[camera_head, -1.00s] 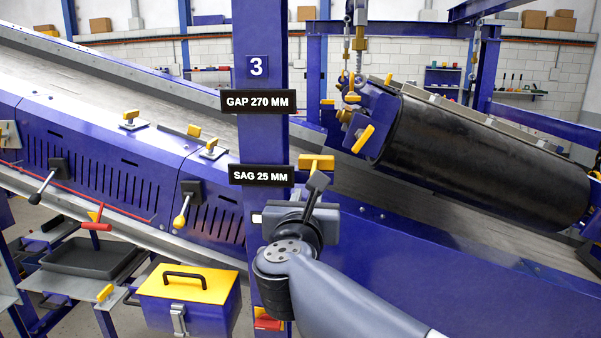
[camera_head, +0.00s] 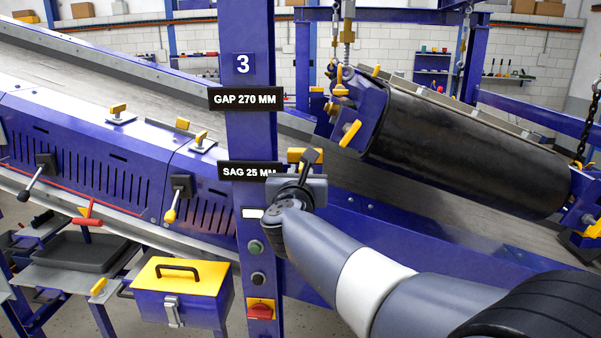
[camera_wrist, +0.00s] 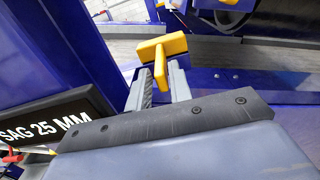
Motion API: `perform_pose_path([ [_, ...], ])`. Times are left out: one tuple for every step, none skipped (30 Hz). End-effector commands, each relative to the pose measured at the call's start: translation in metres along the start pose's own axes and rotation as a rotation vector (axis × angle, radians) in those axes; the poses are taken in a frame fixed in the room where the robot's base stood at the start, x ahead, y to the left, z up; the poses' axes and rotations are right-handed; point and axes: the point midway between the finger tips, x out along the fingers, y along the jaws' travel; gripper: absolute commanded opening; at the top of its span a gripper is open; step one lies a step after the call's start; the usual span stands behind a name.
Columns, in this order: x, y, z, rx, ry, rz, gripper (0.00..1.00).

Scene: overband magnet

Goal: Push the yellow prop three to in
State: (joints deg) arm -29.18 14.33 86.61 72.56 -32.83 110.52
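The yellow prop (camera_head: 302,154) is a T-shaped yellow handle beside the blue post marked 3, at the height of the SAG 25 MM sign. In the wrist view the yellow prop (camera_wrist: 161,52) shows its crossbar just past my fingertips, with its stem between them. My gripper (camera_wrist: 161,76) has its two grey fingers apart, one on each side of the stem. I cannot tell whether they press on it. In the head view my gripper (camera_head: 311,160) is at the prop, and its wrist partly hides the area below.
The blue post (camera_head: 250,130) stands close to the left of my gripper, with the SAG 25 MM sign (camera_head: 250,171) sticking out. A black roller magnet (camera_head: 460,150) hangs at the right above the inclined belt. A blue toolbox with yellow lid (camera_head: 180,295) is at the lower left.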

Motion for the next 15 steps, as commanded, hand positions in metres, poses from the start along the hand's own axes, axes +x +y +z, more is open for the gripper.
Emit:
perform_pose_path([
  [-0.0001,0.0000,0.0000,0.000,0.000,0.000,0.20],
  [-0.0002,0.0000,0.0000,0.000,0.000,0.000,0.18],
  [-0.0002,0.0000,0.0000,0.000,0.000,0.000,0.15],
  [-0.0003,0.0000,0.0000,0.000,0.000,0.000,0.13],
  [-0.0003,0.0000,0.0000,0.000,0.000,0.000,0.10],
  [-0.0003,0.0000,0.0000,0.000,0.000,0.000,0.07],
  [-0.0003,0.0000,0.0000,0.000,0.000,0.000,0.04],
  [-0.0003,0.0000,0.0000,0.000,0.000,0.000,0.02],
  [-0.0004,0.0000,0.0000,0.000,0.000,0.000,0.00],
  [-0.0004,0.0000,0.0000,0.000,0.000,0.000,0.00],
  [-0.0004,0.0000,0.0000,0.000,0.000,0.000,0.00],
  [-0.0004,0.0000,0.0000,0.000,0.000,0.000,0.00],
  [-0.0004,0.0000,0.0000,0.000,0.000,0.000,0.00],
  [-0.0004,0.0000,0.0000,0.000,0.000,0.000,0.00],
  [-0.0005,0.0000,0.0000,0.000,0.000,0.000,0.00],
])
